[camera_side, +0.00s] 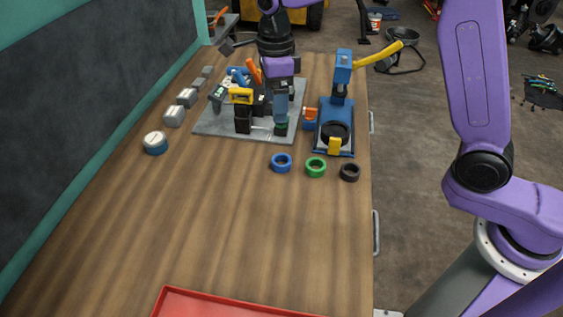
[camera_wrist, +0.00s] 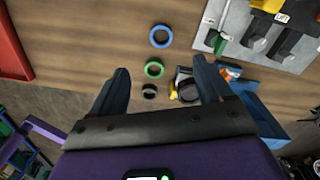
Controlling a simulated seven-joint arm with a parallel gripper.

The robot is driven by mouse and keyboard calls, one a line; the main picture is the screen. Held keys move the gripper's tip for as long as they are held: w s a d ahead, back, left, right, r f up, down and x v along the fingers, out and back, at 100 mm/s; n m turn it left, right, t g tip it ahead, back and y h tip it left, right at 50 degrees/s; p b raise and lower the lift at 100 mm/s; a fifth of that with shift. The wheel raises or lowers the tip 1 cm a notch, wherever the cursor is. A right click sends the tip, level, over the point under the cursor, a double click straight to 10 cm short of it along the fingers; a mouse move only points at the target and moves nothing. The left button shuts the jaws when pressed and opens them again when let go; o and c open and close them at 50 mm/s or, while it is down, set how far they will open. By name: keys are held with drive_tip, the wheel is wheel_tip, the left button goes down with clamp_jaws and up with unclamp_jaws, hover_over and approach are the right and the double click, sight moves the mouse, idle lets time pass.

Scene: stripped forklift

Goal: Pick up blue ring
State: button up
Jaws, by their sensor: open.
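The blue ring (camera_side: 281,162) lies flat on the wooden table, left of the green ring (camera_side: 316,167) and the black ring (camera_side: 349,172). In the wrist view the blue ring (camera_wrist: 160,36) is at the top centre, beyond the green ring (camera_wrist: 154,69) and the black ring (camera_wrist: 149,91). My gripper (camera_wrist: 161,72) is open, its two dark blue fingers wide apart and nothing between them in its hold. In the side view my gripper (camera_side: 281,95) is over the grey board, behind the blue ring and apart from it.
The grey board (camera_side: 212,122) carries several tools and fittings. A blue stand with a yellow lever (camera_side: 342,70) is right of it. Several grey blocks (camera_side: 174,117) and a white-and-blue round piece (camera_side: 155,142) line the left. A red tray (camera_side: 225,304) is at the front. The mid-table is clear.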

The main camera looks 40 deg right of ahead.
hover_over(278, 157)
drive_tip(key=s+a, duration=0.1)
drive_tip(key=f, duration=1.1)
drive_tip(key=shift+s+a+f, duration=0.15)
drive_tip(key=shift+s+f, duration=0.05)
drive_tip(key=shift+f, duration=2.75)
drive_tip(key=c, duration=1.1)
